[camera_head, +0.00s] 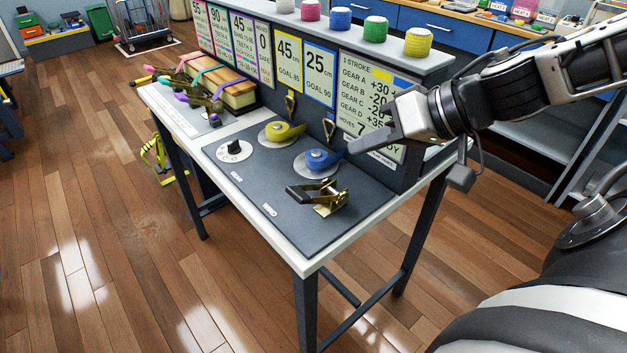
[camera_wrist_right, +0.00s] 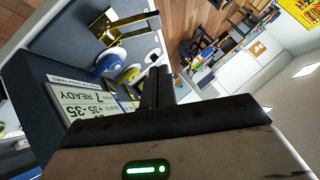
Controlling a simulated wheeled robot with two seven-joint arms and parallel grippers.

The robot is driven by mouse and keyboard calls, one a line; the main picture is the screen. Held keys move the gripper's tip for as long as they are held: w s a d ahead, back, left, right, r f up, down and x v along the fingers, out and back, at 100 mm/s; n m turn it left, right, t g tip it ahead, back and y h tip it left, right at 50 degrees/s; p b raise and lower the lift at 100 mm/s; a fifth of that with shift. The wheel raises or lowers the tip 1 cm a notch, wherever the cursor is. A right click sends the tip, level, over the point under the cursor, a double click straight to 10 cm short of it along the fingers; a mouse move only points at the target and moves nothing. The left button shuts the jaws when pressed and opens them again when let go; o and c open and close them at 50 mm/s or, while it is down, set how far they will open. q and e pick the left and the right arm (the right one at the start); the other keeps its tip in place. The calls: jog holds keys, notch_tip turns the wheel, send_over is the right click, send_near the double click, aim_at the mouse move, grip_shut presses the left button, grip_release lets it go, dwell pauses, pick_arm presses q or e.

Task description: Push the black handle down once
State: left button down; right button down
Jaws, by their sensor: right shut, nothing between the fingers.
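The black handle (camera_head: 303,194) sticks out to the left of a brass ratchet (camera_head: 328,203) on the grey panel (camera_head: 262,212) at the front right of the bench. In the right wrist view the handle (camera_wrist_right: 130,27) and the ratchet (camera_wrist_right: 101,28) show at the top left. My right gripper (camera_head: 360,147) is shut and empty. It hangs above and behind the handle, clear of it, in front of the gear sign (camera_head: 372,96). Its shut fingers (camera_wrist_right: 158,86) show in the middle of the right wrist view. My left gripper is not in view.
A blue spool (camera_head: 316,160) and a yellow spool (camera_head: 281,132) lie behind the handle, with a black knob (camera_head: 233,148) to the left. Several strap ratchets (camera_head: 205,98) sit further left. The upright sign wall (camera_head: 330,40) bounds the back. The panel's front is free.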

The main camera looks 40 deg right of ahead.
jog(key=b, duration=0.2)
send_over(296, 188)
jog(key=s+d, duration=0.3)
jog(key=d, duration=0.1)
notch_tip(296, 188, down, 6)
jog(key=a+f+b, duration=0.1)
jog(key=a+f, duration=0.1)
jog(key=shift+f, duration=0.3)
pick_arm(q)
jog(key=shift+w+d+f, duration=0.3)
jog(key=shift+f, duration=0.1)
pick_arm(e)
jog(key=shift+a+f, duration=0.15)
jog(key=shift+a, duration=0.1)
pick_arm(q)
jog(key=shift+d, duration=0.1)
